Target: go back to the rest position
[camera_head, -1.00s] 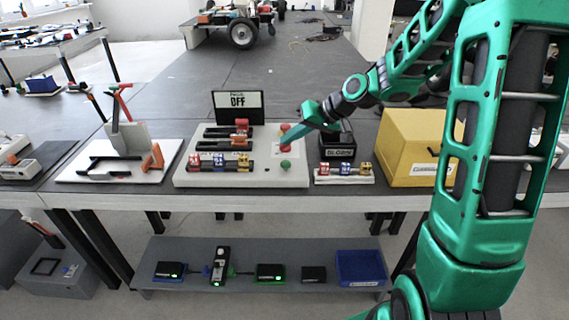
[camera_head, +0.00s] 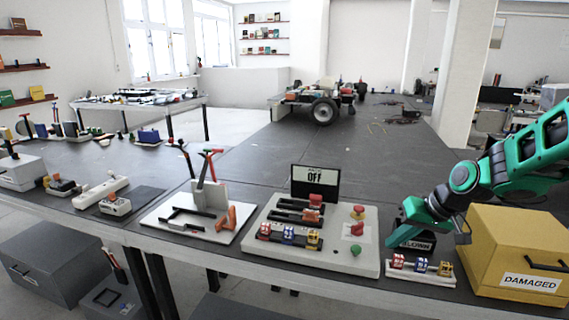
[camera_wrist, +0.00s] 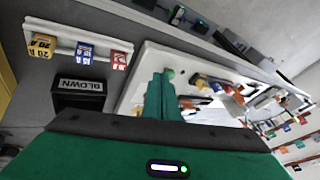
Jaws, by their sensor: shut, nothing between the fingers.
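My gripper (camera_head: 392,238) is shut and empty. In the head view its tip is at the right edge of the white power panel (camera_head: 262,250), in front of the black box labelled BLOWN. In the wrist view the closed green fingers (camera_wrist: 160,98) point toward the panel. The panel's display (camera_head: 315,182) reads OFF. A red button (camera_head: 356,229) and a green button (camera_head: 355,250) sit on its right part. My arm reaches in from the right.
The BLOWN box (camera_wrist: 82,86) and a white fuse strip (camera_head: 420,271) stand close to my gripper. A yellow DAMAGED box (camera_head: 515,245) is at the right. A white board with tools (camera_head: 165,222) lies left of the panel. The table's middle behind is clear.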

